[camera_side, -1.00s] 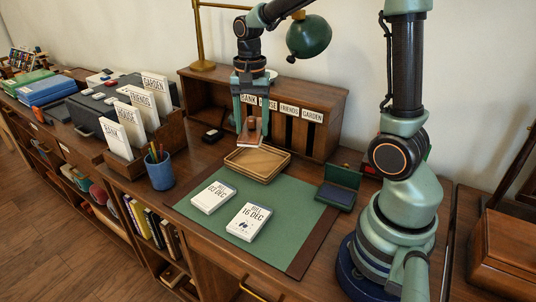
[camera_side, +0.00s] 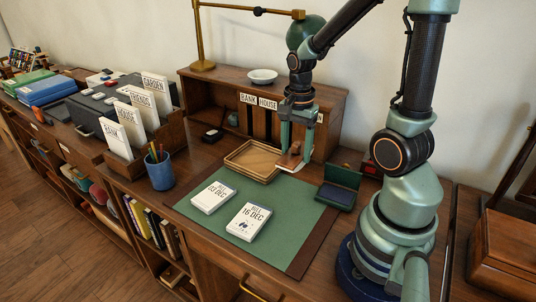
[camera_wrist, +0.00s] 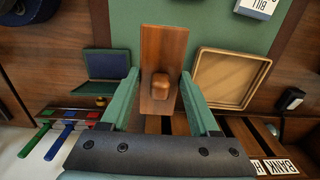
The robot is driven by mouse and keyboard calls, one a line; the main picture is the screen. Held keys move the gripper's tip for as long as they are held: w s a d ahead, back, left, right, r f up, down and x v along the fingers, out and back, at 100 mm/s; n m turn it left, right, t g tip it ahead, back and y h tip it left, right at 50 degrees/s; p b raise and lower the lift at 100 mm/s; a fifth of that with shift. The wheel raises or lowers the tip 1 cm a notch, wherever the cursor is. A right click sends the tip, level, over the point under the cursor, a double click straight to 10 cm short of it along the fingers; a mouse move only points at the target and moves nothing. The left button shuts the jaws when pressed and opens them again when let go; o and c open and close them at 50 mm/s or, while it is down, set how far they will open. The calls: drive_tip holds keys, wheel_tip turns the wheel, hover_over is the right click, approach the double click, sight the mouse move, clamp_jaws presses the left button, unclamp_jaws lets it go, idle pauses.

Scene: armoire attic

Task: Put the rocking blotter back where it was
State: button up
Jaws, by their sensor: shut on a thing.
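The rocking blotter (camera_side: 289,161) is a small brown wooden block with a knob. My gripper (camera_side: 297,150) is shut on it, at the back of the green desk mat, just right of the shallow wooden tray (camera_side: 238,172). In the wrist view the blotter (camera_wrist: 162,45) lies lengthwise between the fingers of my gripper (camera_wrist: 160,85), with its knob (camera_wrist: 161,86) between them. It is low over the desk; I cannot tell whether it touches. In the wrist view the tray (camera_wrist: 197,85) is on the right and apart from the blotter.
A green open box (camera_side: 335,197) stands right of the blotter, with a blue pencil cup (camera_side: 160,173) at the left. Two bill blocks (camera_side: 213,197) lie on the green mat (camera_side: 262,255). The pigeonhole rack (camera_side: 222,93) stands close behind my gripper. The mat's front is clear.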

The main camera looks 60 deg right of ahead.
wheel_tip(320, 180, down, 10)
drive_tip(key=shift+r, duration=0.15)
idle(0.4)
drive_tip(key=o, duration=1.2)
